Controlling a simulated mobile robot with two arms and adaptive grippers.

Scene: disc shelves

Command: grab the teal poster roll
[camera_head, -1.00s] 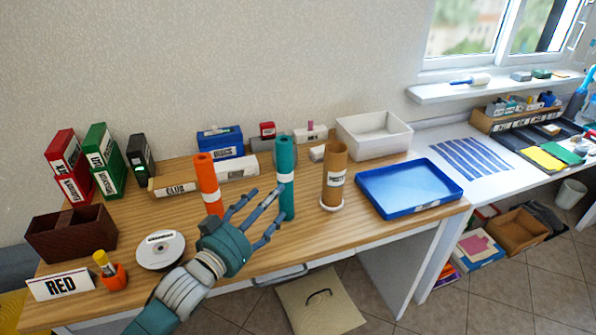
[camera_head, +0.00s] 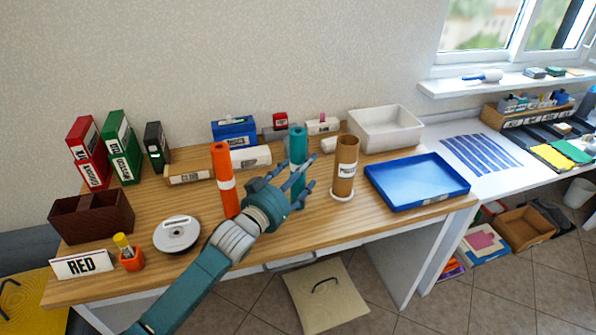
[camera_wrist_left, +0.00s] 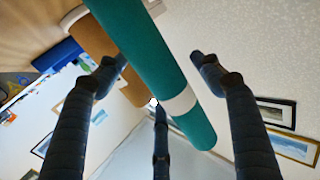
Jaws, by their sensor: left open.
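The teal poster roll (camera_head: 298,146) stands upright on the wooden desk, between the orange roll (camera_head: 223,176) and the brown poster tube (camera_head: 345,170). My left gripper (camera_head: 297,182) is in front of the teal roll in the head view, its fingers hiding part of the roll's lower half. In the left wrist view the teal roll (camera_wrist_left: 150,62) with its white band runs between the spread, open fingers (camera_wrist_left: 158,85). The fingers are not closed on it; I cannot tell whether any touches it. My right gripper does not show.
A blue tray (camera_head: 417,181) and a white bin (camera_head: 385,127) are at the right of the desk. A disc spindle (camera_head: 177,234), a brown box (camera_head: 91,217) and a RED sign (camera_head: 82,264) are at the left. Bare desk lies at the front.

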